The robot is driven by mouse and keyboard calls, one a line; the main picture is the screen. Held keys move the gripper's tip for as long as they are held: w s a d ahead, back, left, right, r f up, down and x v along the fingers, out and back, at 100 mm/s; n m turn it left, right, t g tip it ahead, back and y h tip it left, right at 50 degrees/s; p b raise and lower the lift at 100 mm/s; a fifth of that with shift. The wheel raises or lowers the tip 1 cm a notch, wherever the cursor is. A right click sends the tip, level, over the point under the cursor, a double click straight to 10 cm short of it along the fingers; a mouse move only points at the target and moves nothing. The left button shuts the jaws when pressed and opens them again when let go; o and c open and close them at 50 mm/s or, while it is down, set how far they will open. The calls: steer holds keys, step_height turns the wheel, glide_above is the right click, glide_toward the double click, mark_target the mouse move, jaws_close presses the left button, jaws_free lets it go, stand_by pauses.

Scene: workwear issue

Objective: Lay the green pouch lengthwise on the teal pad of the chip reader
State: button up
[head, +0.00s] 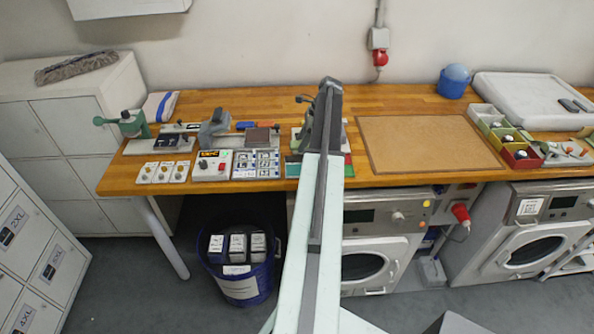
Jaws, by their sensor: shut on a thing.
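My arm rises through the middle of the head view and covers part of the bench. My gripper does not show; it seems hidden behind the arm. I cannot make out the green pouch for sure. A small green patch (348,159) shows just right of the arm, but I cannot tell what it belongs to. A teal patch (292,169) lies at the bench's front edge just left of the arm, partly covered by it. I cannot tell whether this is the chip reader's pad. A white box with a small display (211,166) stands farther left.
The wooden bench (400,101) holds a green hand press (134,124) at left, a brown board (425,145) right of the arm, and coloured bins (520,156) farther right. A blue bin (240,285) stands below. Two front-loading machines (365,265) (530,245) stand under the bench.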

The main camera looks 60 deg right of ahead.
steer(key=s+a, duration=0.6)
steer(key=a, duration=0.4)
steer(key=s+a, duration=0.5)
steer(key=a, duration=0.5)
steer(key=b, duration=0.2)
glide_above(298, 170)
steer(key=s, duration=0.1)
steer(key=shift+d+f, duration=0.4)
steer(key=shift+f, duration=0.35)
step_height(298, 170, down, 4)
steer(key=b, duration=0.3)
steer(key=shift+b, duration=0.3)
steer(key=shift+r, duration=0.2)
steer(key=shift+f, duration=0.15)
steer(key=o, duration=1.3)
steer(key=shift+o, duration=0.2)
